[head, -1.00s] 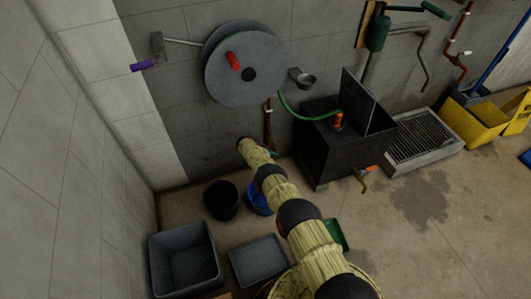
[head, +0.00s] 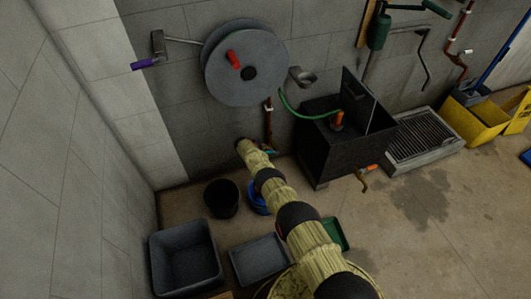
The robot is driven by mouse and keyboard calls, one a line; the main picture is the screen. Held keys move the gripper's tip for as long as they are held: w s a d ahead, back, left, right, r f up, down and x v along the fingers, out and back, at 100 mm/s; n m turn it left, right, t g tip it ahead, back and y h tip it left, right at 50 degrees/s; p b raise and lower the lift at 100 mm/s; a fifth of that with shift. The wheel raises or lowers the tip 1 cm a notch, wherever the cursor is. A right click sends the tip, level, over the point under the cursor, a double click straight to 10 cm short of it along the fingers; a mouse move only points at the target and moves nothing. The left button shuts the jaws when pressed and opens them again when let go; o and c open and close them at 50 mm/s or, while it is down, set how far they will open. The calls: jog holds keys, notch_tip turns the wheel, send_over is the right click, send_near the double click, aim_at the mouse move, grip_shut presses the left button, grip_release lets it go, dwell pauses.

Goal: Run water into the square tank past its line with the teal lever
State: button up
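The square tank (head: 318,166) is a dark open box against the wall, with a tall dark panel rising from it. A green hose runs into it and ends at an orange fitting (head: 337,121). Its inside is dark; I cannot make out a line or water level. A small teal piece (head: 268,150), apparently the teal lever, shows at the foot of a copper pipe (head: 268,122) left of the tank. The end of my arm with my gripper (head: 243,145) is just left of it. The fingers are too small and hidden to read, and I cannot tell whether they touch the lever.
A grey hose reel (head: 240,70) with a red knob hangs above my arm. A brass tap with an orange handle (head: 368,172) sticks out at the tank's front. A black bucket (head: 221,199), a blue bucket (head: 257,203) and grey bins stand on the floor. A grate (head: 424,139) lies right.

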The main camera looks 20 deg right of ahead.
jog(key=shift+o, duration=0.4)
jog(key=shift+d, duration=0.1)
jog(key=shift+r, duration=0.2)
jog(key=shift+s+a+r, duration=0.1)
jog(key=shift+a+r, duration=0.3)
jog(key=shift+r, duration=0.15)
jog(key=v, duration=1)
jog(key=shift+s+a, duration=0.15)
jog(key=shift+s, duration=0.05)
jog(key=shift+r, duration=0.1)
